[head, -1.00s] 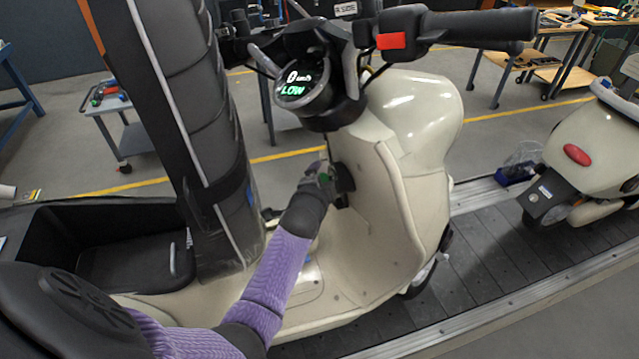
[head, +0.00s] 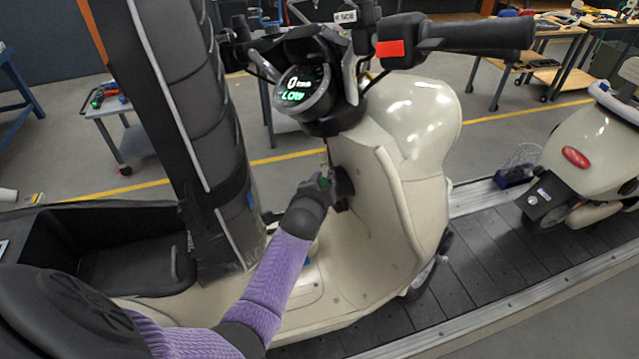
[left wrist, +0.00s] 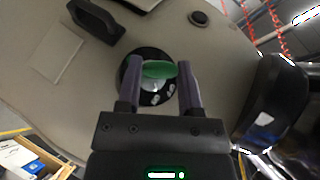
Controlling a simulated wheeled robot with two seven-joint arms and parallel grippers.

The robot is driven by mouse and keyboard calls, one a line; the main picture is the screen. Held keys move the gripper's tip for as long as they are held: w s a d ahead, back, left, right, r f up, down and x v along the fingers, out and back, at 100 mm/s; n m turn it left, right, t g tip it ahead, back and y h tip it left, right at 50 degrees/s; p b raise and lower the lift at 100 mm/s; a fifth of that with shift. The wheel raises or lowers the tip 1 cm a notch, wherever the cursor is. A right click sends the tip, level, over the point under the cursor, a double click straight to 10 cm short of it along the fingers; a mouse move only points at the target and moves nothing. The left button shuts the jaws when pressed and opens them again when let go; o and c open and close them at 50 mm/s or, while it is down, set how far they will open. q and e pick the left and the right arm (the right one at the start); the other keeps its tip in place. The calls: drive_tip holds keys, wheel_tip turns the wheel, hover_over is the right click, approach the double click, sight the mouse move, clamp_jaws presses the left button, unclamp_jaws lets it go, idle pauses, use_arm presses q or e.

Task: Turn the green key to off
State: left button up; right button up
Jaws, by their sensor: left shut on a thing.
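The green key (left wrist: 158,70) sits in a round black switch (left wrist: 152,98) on the scooter's cream inner panel, with small light markings on the switch face. In the left wrist view the key's bow lies crosswise between the two fingers. My left gripper (left wrist: 159,82) is shut on the key. The display (head: 303,90) is lit and reads 0 and LOW. My right gripper is not in view.
The cream scooter (head: 400,190) stands on the dark slat conveyor (head: 490,250). A handlebar grip with a red switch (head: 390,49) juts out above. A second scooter (head: 595,150) stands at the right. A tall dark padded column (head: 190,110) rises left of my arm.

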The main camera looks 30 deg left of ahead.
use_arm(q)
drive_tip(key=shift+r+n+g+h+p, duration=0.35)
drive_tip(key=shift+g+p, duration=0.25)
drive_tip(key=shift+p, duration=0.85)
drive_tip(key=shift+f+g+p, duration=0.15)
drive_tip(key=shift+g+p, duration=0.15)
drive_tip(key=shift+p, duration=0.05)
drive_tip(key=shift+f, duration=0.1)
